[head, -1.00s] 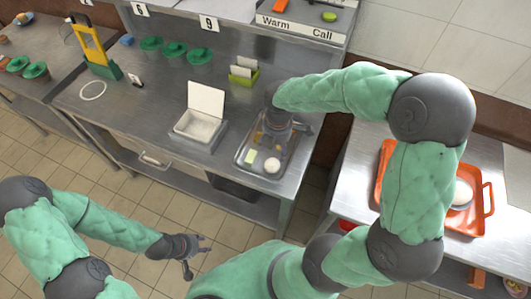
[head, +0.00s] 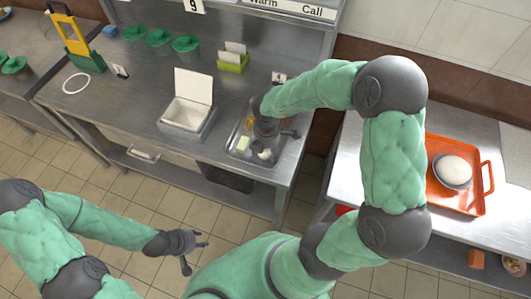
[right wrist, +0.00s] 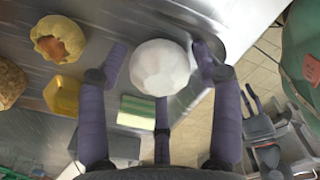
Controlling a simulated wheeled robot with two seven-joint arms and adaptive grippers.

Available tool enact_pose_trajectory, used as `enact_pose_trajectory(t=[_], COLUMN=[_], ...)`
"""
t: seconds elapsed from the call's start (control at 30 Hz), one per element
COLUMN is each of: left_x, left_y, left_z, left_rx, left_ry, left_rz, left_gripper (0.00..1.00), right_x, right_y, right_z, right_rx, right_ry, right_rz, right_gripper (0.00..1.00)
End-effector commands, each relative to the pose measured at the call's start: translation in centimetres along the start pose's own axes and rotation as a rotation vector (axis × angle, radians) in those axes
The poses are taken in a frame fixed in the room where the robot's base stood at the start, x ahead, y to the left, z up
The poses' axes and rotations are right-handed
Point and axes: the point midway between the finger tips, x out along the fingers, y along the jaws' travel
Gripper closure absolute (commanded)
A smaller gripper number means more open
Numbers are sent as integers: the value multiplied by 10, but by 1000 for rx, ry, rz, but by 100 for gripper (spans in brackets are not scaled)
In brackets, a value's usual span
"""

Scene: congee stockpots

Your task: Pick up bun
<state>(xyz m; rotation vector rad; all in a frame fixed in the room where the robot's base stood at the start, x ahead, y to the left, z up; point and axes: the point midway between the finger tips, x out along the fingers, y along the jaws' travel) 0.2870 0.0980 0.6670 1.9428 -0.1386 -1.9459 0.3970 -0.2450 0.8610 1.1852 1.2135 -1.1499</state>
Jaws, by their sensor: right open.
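The white, round bun (right wrist: 160,67) sits on the metal tray (head: 232,150), near its front edge. In the head view it shows only in part (head: 265,155), behind my right gripper (head: 268,143). In the right wrist view my right gripper (right wrist: 160,75) is open, with purple fingers on the left and right of the bun and a third finger below it in the picture. I cannot tell whether any finger touches it. My left gripper (head: 186,248) hangs over the floor away from the counter, fingers spread and empty.
A pale green block (right wrist: 138,110), a yellow piece (right wrist: 62,96) and a yellow cup-shaped item (right wrist: 58,40) lie near the bun. An open-lidded white box (head: 185,113) stands left of the tray. An orange tray (head: 465,196) with a white bowl (head: 453,171) is on the right counter.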

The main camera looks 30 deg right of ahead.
Motion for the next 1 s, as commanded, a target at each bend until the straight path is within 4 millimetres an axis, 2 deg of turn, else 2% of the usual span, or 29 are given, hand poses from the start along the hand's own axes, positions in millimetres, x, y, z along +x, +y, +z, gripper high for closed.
enact_pose_trajectory(t=[0.2, 0.23, 0.37, 0.4, 0.77, 1.0], left_x=[0, 0, 0, 0, 0, -9], left_y=[0, 0, 0, 0, 0, 3], left_z=[0, 0, 0, 0, 0, 0], left_rx=[0, 0, 0, 0, 0, 0], left_ry=[0, 0, 0, 0, 0, 0], left_rz=[0, 0, 0, 0, 0, 0], left_gripper=[60, 60, 60, 60, 60, 60], right_x=[1, 1, 1, 1, 0, -17], right_y=[1, 1, 1, 1, 0, 2], right_z=[0, 0, 0, 0, 0, 0], right_rx=[1, 1, 0, 0, 0, -1], right_ry=[0, 0, 0, 0, 0, -1], right_rz=[2, 2, 2, 2, 1, 3], right_gripper=[35, 37, 74, 76, 77, 77])
